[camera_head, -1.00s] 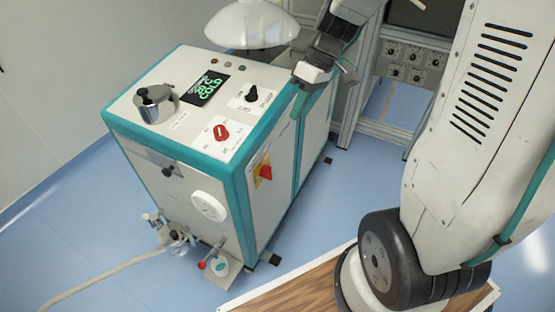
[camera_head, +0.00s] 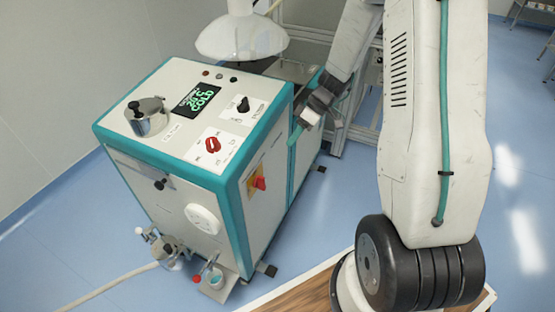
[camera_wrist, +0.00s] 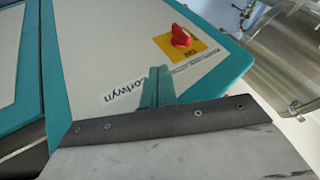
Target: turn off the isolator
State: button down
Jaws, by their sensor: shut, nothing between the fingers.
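The isolator is a red rotary handle on a yellow plate (camera_head: 251,187) on the cabinet's right side face. Its red handle (camera_head: 260,183) points outward in the head view. In the wrist view the red handle (camera_wrist: 181,36) stands on its yellow plate (camera_wrist: 190,50) at the upper right, tilted with the panel. My gripper (camera_head: 294,138) is beside that side face, above and to the right of the isolator. In the wrist view its teal fingers (camera_wrist: 155,85) are together and empty, below and left of the handle, apart from it.
The cabinet (camera_head: 134,163) has a red knob (camera_head: 212,144), a black knob (camera_head: 242,104) and a green display (camera_head: 196,100) on top. A white dome (camera_head: 241,38) hangs behind it. A wooden surface (camera_head: 300,297) lies at the front. Blue floor is clear right of the cabinet.

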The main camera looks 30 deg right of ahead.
aim_at(261, 183)
jog(key=s+a+f, duration=0.2)
jog(key=a+f, duration=0.5)
jog(key=a, duration=0.2)
jog(key=shift+f, duration=0.35)
